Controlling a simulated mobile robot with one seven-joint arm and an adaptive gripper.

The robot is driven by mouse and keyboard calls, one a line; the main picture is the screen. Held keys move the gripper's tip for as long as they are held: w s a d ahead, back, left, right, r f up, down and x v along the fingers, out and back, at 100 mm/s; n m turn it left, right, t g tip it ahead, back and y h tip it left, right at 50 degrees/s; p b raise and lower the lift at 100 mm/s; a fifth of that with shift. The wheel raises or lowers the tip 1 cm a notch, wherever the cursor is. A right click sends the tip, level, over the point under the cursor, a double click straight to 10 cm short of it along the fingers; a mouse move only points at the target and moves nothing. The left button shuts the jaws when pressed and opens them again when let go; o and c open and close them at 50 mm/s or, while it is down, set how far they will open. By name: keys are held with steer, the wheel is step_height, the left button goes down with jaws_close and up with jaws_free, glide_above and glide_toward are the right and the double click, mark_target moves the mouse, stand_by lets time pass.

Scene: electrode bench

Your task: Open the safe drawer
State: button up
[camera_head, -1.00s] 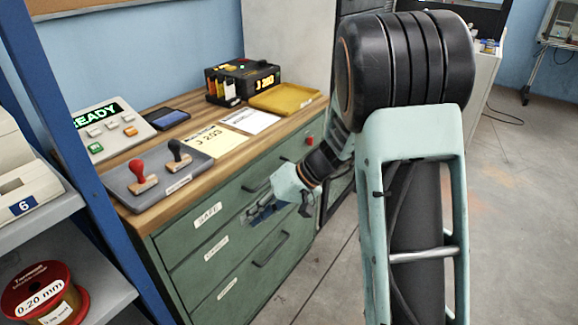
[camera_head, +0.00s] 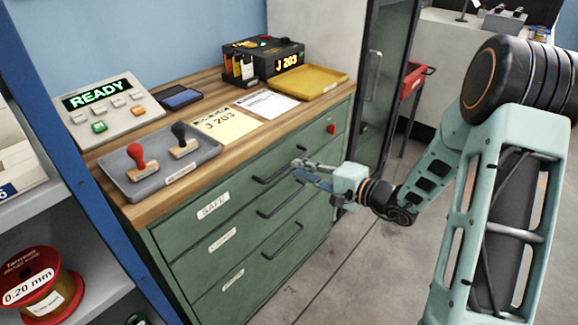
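The safe drawer (camera_head: 238,200) is the top drawer of a green cabinet, with a white "SAFE" label (camera_head: 213,206) at its left. It looks shut, flush with the drawers below. Its dark bar handle (camera_head: 267,180) shows at the middle of the front, the right end close to my fingers. A red knob (camera_head: 331,129) sits on the cabinet front at the upper right. My gripper (camera_head: 299,170) is in front of the cabinet, coming from the right. Its two fingers are apart, with nothing seen between them. I cannot tell whether they touch the handle.
Two lower drawers have bar handles (camera_head: 284,241). The wooden top (camera_head: 155,201) holds a grey tray (camera_head: 136,187) with red and black stamps, a READY console (camera_head: 105,118), papers, a black box and a yellow tray (camera_head: 308,90). Blue shelving stands left. Grey floor (camera_head: 365,285) is open in front.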

mark_target(288, 164)
steer(key=x, duration=0.5)
steer(key=shift+a, duration=0.1)
jaws_close()
